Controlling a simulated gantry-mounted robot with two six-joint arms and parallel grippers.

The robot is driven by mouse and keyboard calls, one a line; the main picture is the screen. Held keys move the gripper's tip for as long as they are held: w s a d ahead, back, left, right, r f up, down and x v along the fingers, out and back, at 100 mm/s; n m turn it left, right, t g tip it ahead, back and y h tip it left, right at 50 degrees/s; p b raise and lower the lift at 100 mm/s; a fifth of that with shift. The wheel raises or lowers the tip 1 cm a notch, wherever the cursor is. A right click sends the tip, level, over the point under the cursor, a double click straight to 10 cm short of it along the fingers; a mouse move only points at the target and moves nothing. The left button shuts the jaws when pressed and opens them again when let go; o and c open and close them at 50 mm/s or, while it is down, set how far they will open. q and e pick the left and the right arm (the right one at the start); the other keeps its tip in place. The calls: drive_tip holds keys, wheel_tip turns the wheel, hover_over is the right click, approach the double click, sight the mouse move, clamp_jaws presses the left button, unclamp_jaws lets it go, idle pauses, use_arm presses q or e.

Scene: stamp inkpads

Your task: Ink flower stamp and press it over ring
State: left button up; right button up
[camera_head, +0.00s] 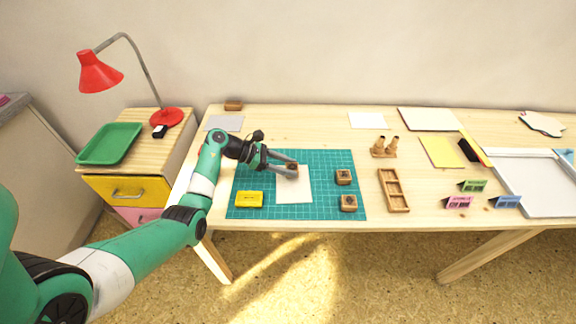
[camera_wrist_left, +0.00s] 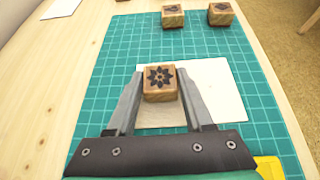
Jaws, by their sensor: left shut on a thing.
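My left gripper (camera_head: 291,168) is shut on a wooden block stamp with a dark flower on its top face. The flower stamp (camera_wrist_left: 160,83) sits level between the two fingertips in the left wrist view. It is over the white paper sheet (camera_head: 294,190); I cannot tell whether it touches it. The sheet also shows in the left wrist view (camera_wrist_left: 218,88), with no ring visible on its uncovered part. A yellow inkpad (camera_head: 249,198) lies on the green mat, left of the sheet. My right gripper is not in view.
Two other wooden stamps (camera_head: 344,177) (camera_head: 348,203) stand on the green cutting mat (camera_head: 327,160), right of the sheet. A wooden compartment tray (camera_head: 394,191), small wooden handled pieces (camera_head: 384,148) and several coloured cards are farther right.

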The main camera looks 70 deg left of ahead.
use_arm(q)
drive_tip(key=shift+r, duration=0.2)
wheel_tip(320, 180, up, 6)
drive_tip(key=p, duration=0.5)
drive_tip(key=shift+f, duration=0.25)
